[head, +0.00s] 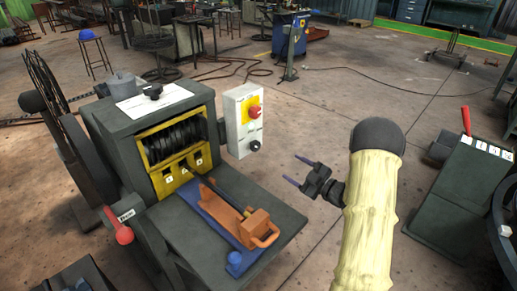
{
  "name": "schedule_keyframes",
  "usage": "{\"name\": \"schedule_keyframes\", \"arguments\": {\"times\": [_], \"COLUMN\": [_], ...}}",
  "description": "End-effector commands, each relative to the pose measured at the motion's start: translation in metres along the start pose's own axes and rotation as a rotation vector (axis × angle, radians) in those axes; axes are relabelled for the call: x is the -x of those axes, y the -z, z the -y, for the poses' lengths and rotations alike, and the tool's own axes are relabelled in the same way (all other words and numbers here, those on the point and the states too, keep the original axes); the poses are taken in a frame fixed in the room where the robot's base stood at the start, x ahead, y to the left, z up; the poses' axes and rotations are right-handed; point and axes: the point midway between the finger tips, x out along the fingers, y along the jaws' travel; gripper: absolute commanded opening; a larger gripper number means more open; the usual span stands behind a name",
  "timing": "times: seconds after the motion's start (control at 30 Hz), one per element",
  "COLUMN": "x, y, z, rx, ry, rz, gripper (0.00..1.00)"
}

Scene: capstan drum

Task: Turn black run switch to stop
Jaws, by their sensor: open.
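A light grey control box (238,136) is fixed at the right side of the capstan machine (150,125). On its face a black round switch (255,145) sits low, below a red knob (254,111) on a yellow plate. The switch's exact pointing direction is too small to tell. My gripper (291,169) is open and empty, to the right of and a little below the switch in the picture. Its two thin fingers point left toward the machine. It appears apart from the box.
A shelf in front of the machine (285,222) bears a blue rail and an orange tool (258,228). A red-knobbed lever (123,235) stands at left. A dark cabinet with a red handle (466,120) stands at right. Concrete floor lies open behind my arm.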

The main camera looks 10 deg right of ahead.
Motion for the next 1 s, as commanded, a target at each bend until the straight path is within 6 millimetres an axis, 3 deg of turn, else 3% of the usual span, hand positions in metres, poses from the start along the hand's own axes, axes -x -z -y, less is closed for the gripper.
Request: {"name": "schedule_keyframes", "arguments": {"times": [0.17, 1.0], "x": [-0.02, -0.161], "y": [0.001, 0.0], "z": [0.0, 0.0], "rx": [0.0, 0.0], "ry": [0.002, 0.0], "rz": [-0.002, -0.001], "gripper": [0.61, 0.61]}}
